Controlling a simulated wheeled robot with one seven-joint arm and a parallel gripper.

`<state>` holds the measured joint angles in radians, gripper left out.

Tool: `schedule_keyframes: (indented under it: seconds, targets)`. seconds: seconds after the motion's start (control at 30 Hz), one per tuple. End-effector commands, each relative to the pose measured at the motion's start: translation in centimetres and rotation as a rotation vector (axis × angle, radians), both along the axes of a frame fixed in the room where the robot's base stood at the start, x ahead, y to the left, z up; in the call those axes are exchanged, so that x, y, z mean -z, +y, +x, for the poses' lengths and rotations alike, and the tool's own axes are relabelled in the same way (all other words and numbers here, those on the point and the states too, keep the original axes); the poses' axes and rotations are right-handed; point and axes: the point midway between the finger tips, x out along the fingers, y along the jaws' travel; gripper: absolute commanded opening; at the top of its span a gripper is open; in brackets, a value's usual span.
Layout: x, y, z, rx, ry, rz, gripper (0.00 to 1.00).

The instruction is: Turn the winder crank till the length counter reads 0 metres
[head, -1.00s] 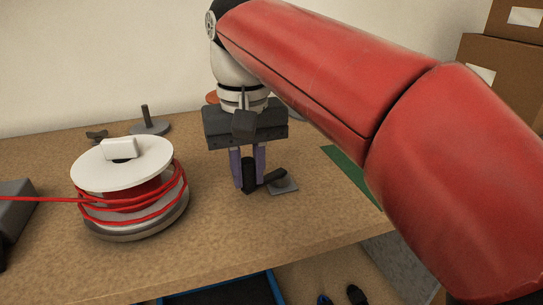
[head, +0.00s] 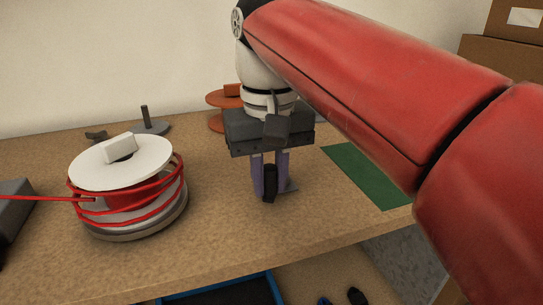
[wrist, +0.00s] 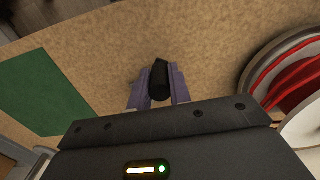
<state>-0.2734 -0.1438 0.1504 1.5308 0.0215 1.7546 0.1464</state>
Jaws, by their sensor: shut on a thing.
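The black crank handle (head: 269,184) stands upright between the purple fingers of my gripper (head: 270,178), which is shut on it. The wrist view also shows the handle (wrist: 160,80) between the fingertips (wrist: 158,88). The cable runs off to the left edge. No counter reading is legible in either view.
A dark grey box (head: 12,205) is cut off at the left edge. A grey disc with a post (head: 149,127) and an orange spool (head: 222,98) stand at the back. A green mat (head: 372,175) lies to the right. The bench's front edge is near.

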Motion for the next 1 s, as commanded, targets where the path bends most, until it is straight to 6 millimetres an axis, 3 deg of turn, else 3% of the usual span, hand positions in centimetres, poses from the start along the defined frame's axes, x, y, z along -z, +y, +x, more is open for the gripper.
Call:
schedule_keyframes:
  seconds: [0.27, 0.57, 1.0]
  targets:
    - [-0.1, -0.3, 0.2, 0.006, -0.008, -0.001, 0.00]
    - [-0.1, -2.2, -0.1, 0.008, -0.009, 0.000, 0.00]
    - [-0.2, -2.7, 0.0, 0.006, -0.011, 0.001, 0.00]
